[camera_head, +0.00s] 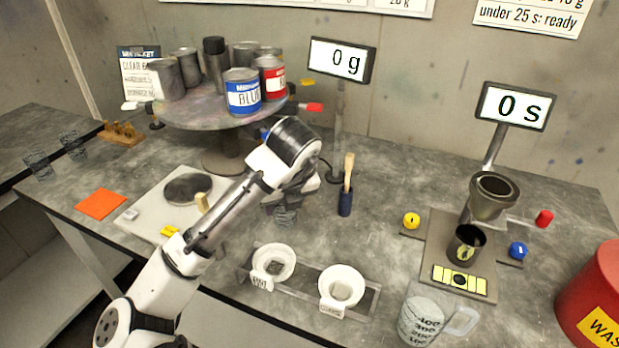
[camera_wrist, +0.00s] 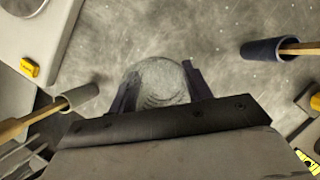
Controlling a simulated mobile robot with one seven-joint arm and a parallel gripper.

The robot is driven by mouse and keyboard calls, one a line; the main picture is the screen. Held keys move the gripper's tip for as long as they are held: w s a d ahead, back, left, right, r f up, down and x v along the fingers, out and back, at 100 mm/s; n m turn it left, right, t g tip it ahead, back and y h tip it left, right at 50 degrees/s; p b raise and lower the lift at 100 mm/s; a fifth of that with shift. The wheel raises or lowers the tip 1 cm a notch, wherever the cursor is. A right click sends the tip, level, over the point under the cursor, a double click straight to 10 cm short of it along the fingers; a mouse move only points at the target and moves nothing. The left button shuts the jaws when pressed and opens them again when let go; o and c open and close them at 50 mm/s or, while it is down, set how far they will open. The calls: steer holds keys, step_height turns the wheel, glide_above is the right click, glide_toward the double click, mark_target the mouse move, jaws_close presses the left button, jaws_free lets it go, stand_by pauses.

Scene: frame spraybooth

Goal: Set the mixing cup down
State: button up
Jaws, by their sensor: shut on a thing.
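My gripper (camera_head: 288,196) is over the middle of the grey bench, pointing down. It is shut on a clear mixing cup (camera_head: 286,217), whose lower part shows just below the gripper in the head view. In the wrist view the mixing cup (camera_wrist: 158,78) sits between the two dark fingers of my gripper (camera_wrist: 160,88), with bench surface beyond it. The cup looks close to the bench. I cannot tell whether its base touches it. My gripper hides the cup's upper part in the head view.
A brush in a dark holder (camera_head: 345,200) stands right of the cup. A scale (camera_head: 150,205) lies left, and a rack with two white filter cones (camera_head: 272,262) is in front. A round paint stand (camera_head: 190,117) is behind left. Bare bench (camera_head: 390,185) lies right of the brush.

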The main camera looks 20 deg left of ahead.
steer(key=w+p, duration=0.1)
steer(key=w, duration=0.4)
steer(key=w+p, duration=0.2)
steer(key=w, duration=0.3)
steer(key=w+p, duration=0.1)
steer(key=w, duration=0.4)
steer(key=shift+d+r, duration=0.1)
steer(key=shift+d, duration=0.2)
steer(key=shift+f+p, duration=1)
steer(key=shift+f, duration=0.85)
steer(key=shift+f, duration=0.1)
steer(key=o, duration=0.9)
steer(key=shift+o, duration=0.2)
